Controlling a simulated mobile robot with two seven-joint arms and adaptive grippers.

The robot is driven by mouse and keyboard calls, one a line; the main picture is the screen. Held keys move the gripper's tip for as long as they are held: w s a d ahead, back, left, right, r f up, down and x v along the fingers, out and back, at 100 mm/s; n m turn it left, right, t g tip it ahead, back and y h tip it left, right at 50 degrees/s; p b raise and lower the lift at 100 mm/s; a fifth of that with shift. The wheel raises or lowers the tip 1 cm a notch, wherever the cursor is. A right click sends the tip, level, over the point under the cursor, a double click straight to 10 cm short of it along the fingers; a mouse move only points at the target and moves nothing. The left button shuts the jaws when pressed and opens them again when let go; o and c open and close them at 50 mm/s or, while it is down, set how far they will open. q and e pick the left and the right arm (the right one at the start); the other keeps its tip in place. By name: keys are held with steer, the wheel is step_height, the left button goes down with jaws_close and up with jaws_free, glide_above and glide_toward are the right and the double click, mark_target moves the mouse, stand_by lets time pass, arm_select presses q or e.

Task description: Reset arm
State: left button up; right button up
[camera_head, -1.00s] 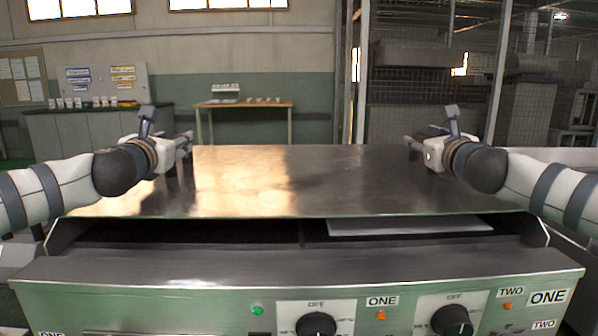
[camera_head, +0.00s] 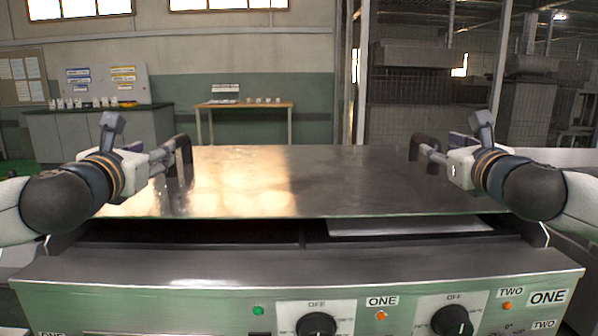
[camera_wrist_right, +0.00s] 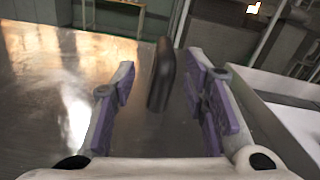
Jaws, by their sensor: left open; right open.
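The heating unit has a wide metal lid (camera_head: 300,180), which slopes over a dark front gap. A dark upright handle (camera_head: 183,148) stands near the lid's left side and another handle (camera_head: 417,146) near its right side. My left gripper (camera_head: 166,158) is open just left of the left handle; its fingers are partly hidden. My right gripper (camera_head: 430,154) is open just right of the right handle.
The front panel has black knobs (camera_head: 317,325) and a lit green lamp (camera_head: 258,310). A light sheet (camera_head: 400,226) lies in the gap under the lid. A wooden table (camera_head: 245,106) stands at the back wall. The lid's middle is clear.

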mark_target(448, 187)
steer(key=s, duration=0.3)
steer(key=shift+s, duration=0.35)
